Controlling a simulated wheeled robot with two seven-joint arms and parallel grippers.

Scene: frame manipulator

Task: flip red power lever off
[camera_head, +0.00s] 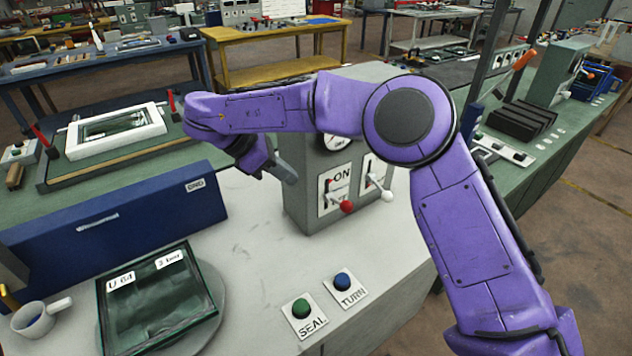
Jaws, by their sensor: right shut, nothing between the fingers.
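The red-knobbed lever (346,206) sticks out low from the front of the grey control box (310,205). Its plate carries an ON label, and the lower part of the plate is hard to read. A white-knobbed lever (388,195) sits on a second plate just right of it. My right arm crosses in front of the box's upper part. My right gripper (287,174) is shut and empty, left of the red lever and close to the box's left side. I cannot tell whether it touches the box. My left gripper is out of view.
A green SEAL button (301,308) and a blue TURN button (342,280) sit on the bench in front. A glass-topped frame (158,295) lies on a round turntable at left, near a white mug (38,318).

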